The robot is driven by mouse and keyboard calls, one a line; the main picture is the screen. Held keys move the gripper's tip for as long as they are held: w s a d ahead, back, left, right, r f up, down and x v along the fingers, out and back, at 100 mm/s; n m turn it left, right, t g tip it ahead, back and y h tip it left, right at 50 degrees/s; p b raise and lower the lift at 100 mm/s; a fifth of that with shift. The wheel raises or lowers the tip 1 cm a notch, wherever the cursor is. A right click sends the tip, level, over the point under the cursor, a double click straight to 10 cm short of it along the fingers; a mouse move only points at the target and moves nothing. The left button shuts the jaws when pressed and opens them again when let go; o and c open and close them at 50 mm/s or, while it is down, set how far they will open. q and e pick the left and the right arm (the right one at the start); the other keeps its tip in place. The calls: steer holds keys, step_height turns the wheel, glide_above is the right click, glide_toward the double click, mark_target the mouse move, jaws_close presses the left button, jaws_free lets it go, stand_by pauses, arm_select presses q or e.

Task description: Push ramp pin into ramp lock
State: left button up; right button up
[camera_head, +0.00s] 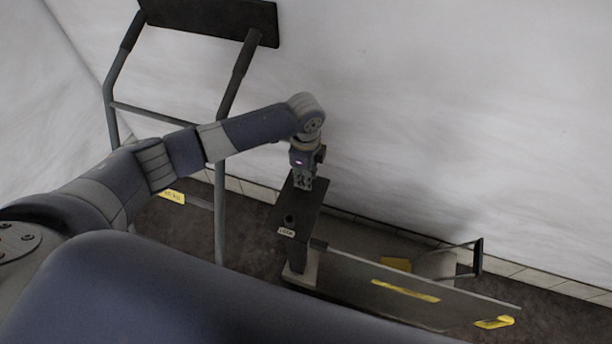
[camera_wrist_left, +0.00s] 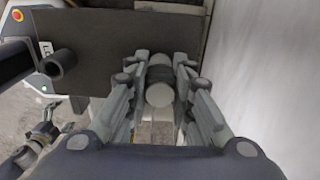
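The ramp pin (camera_wrist_left: 159,94) is a short round cylinder with a pale end and a dark band. In the left wrist view it sits between the two fingers of my left gripper (camera_wrist_left: 161,75), which look closed against its sides. In the head view my left gripper (camera_head: 303,183) points down at the far end of a dark stand plate (camera_head: 309,206), hiding the pin. The ramp lock is a dark round socket (camera_head: 289,218) near the plate's front end, beside a small label. It shows as a hollow tube (camera_wrist_left: 62,64) left of the gripper in the wrist view.
A long grey ramp (camera_head: 410,288) with yellow markings extends right from the stand. A grey tubular frame with a dark panel (camera_head: 215,20) stands at the back left. A pale wall (camera_head: 430,110) runs close behind the stand.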

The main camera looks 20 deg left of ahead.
arm_select(q)
jaws_close()
steer(key=shift+p, duration=0.7)
stand_by(0.4)
steer(key=shift+r+p, duration=0.4)
steer(key=shift+p, duration=0.3)
stand_by(0.5)
steer(key=shift+r+p, duration=0.15)
steer(key=shift+p, duration=0.2)
steer(key=shift+r+p, duration=0.5)
steer(key=shift+p, duration=0.55)
stand_by(0.7)
steer(key=shift+r, duration=0.1)
steer(key=shift+r+p, duration=0.15)
steer(key=shift+p, duration=0.3)
